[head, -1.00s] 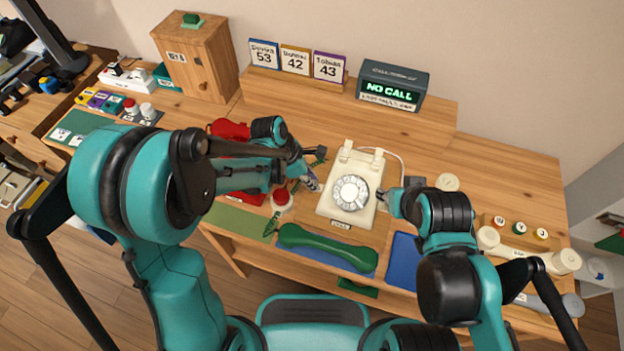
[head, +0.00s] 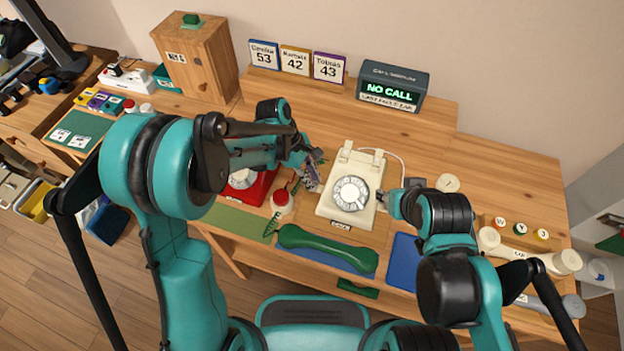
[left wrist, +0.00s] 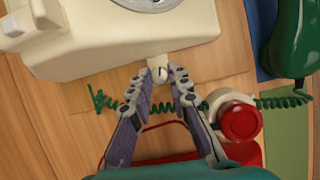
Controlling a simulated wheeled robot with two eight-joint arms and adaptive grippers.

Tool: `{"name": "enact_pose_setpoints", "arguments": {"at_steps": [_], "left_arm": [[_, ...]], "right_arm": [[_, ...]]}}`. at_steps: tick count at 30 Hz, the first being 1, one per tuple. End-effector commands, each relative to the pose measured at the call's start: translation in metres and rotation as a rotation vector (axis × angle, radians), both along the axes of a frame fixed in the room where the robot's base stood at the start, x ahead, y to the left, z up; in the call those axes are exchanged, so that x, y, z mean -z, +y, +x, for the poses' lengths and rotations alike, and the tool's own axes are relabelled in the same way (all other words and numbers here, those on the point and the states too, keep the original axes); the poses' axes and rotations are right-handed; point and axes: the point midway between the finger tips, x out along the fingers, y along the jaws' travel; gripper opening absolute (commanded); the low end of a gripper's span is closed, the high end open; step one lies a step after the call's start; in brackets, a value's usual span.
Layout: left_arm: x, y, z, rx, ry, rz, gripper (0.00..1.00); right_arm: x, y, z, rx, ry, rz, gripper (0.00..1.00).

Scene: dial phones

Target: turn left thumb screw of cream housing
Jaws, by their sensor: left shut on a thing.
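The cream housing (head: 336,205) is a rotary phone body standing upright on the wooden table. Its left thumb screw (left wrist: 158,72) is a small pale knob with a dark line, on the housing's side in the left wrist view. My left gripper (left wrist: 165,82) has its fingertips on both sides of this knob and is shut on it. In the head view my left gripper (head: 314,172) is at the housing's left side. My right gripper (head: 388,199) is close to the housing's right side; its fingers are too small to judge.
A red phone (head: 258,190) and a red-topped button (head: 282,201) stand left of the housing. A green handset (head: 325,245) lies in front, its coiled cord passing beneath my left gripper. A blue mat (head: 403,262) lies front right. The sign (head: 392,88) reads NO CALL.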

Motion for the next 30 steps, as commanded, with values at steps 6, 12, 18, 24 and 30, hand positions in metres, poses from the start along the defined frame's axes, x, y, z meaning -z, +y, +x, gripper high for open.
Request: {"name": "enact_pose_setpoints", "arguments": {"at_steps": [6,12,18,24,30], "left_arm": [[0.0,-0.001,0.0019,0.174,0.0,0.0,0.0],[0.0002,-0.0016,0.0023,0.292,0.0,0.001,0.0],[0.0,-0.0018,0.0026,0.361,0.0,0.0,0.0],[0.0,-0.002,0.0027,0.39,0.001,0.0,0.0],[0.0,-0.0019,0.0027,0.393,0.0,0.0,0.0]], "right_arm": [[-0.0004,0.0,0.0,0.0,0.0,0.0,0.4],[-0.0009,0.0,-0.0001,0.0,0.0,0.0,0.4],[-0.0012,0.0,0.0,0.0,0.0,0.0,0.4],[-0.0014,0.0,0.0,0.0,0.0,0.0,0.4],[-0.0014,0.0,0.0,0.0,0.0,0.0,0.4]]}}
